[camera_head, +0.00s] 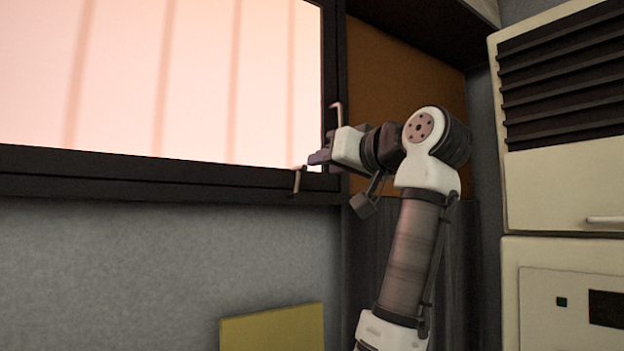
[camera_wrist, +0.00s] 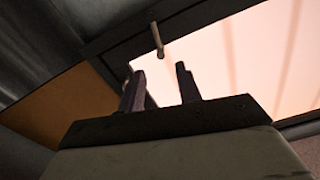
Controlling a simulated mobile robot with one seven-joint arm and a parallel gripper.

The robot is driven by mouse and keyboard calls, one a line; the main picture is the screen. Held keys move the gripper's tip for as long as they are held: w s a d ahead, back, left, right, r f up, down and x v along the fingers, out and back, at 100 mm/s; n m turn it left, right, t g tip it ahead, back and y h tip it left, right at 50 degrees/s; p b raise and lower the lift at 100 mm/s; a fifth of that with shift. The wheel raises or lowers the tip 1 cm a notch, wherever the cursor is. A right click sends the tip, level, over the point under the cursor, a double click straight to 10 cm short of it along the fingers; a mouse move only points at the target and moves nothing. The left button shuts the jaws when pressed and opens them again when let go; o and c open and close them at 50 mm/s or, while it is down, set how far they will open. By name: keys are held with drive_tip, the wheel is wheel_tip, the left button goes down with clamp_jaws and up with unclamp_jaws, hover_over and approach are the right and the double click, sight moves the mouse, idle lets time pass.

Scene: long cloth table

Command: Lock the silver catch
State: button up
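Two thin, bent, pale metal catches show at the window's lower right corner in the head view. One catch (camera_head: 297,180) hangs on the bottom frame; the other catch (camera_head: 337,112) is on the right frame, higher up. I cannot tell by colour which is the silver one. My gripper (camera_head: 319,157) is at the corner, between the two. In the wrist view my gripper (camera_wrist: 160,88) has its dark fingers apart with nothing held between them. One catch (camera_wrist: 157,38) shows beyond the fingertips, apart from them, against the frame and bright pane.
The dark window frame (camera_head: 150,175) surrounds a bright pane (camera_head: 200,80). An orange-brown panel (camera_head: 385,70) lies right of the frame, behind my arm. A cream cabinet with a slatted vent (camera_head: 560,80) stands at right. A yellow panel (camera_head: 272,328) is below. Left of my arm is open.

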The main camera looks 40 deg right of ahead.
drive_tip(key=s+b, duration=0.1)
drive_tip(key=s, duration=0.4)
drive_tip(key=shift+s+a, duration=0.15)
drive_tip(key=shift+s, duration=0.2)
drive_tip(key=shift+s, duration=0.1)
